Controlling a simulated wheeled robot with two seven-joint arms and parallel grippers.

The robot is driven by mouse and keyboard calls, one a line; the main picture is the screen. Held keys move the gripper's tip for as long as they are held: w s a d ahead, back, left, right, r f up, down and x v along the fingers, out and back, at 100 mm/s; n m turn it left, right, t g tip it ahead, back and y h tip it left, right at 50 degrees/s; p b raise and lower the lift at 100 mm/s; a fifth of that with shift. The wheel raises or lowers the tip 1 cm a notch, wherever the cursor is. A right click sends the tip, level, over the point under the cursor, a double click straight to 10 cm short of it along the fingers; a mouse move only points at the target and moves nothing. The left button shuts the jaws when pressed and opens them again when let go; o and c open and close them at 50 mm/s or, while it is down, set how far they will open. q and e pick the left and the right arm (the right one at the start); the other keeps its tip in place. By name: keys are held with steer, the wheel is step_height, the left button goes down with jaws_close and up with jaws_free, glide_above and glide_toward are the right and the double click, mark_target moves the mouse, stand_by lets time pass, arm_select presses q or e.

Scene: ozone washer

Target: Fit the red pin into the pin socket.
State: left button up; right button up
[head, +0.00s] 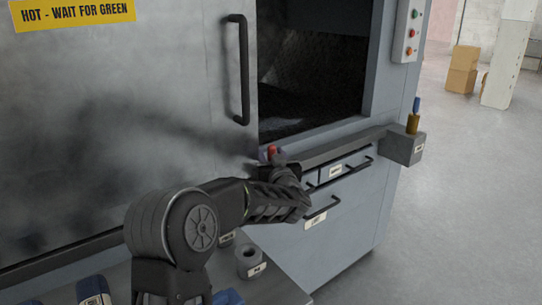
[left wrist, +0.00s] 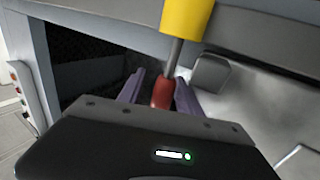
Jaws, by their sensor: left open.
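A red pin end (head: 271,150) shows at the tip of my left arm, in front of the washer opening. In the left wrist view the red piece (left wrist: 162,92) lies between the two purple fingers of my left gripper (left wrist: 157,90), which is open around it. A thin grey shaft runs from the red piece to a yellow cylinder (left wrist: 187,15) at the top edge; I cannot tell whether the cylinder is part of the pin. In the head view my arm hides what is below the red end. A grey hollow cylinder (head: 250,262) with an unreadable label stands on the bench; I cannot tell whether it is the pin socket.
A grey box (head: 404,150) at the sill's right end carries a blue and brass piece (head: 413,118). The washer door (head: 130,110) has a black handle (head: 241,70). Drawer handles (head: 345,172) sit below the sill. Blue-and-white items (head: 92,290) lie lower left.

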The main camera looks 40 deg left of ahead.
arm_select(q)
steer(key=shift+s+a, duration=0.15)
steer(key=shift+s, duration=0.05)
steer(key=shift+s, duration=0.15)
steer(key=v, duration=0.7)
steer(key=shift+d, duration=0.4)
stand_by(0.5)
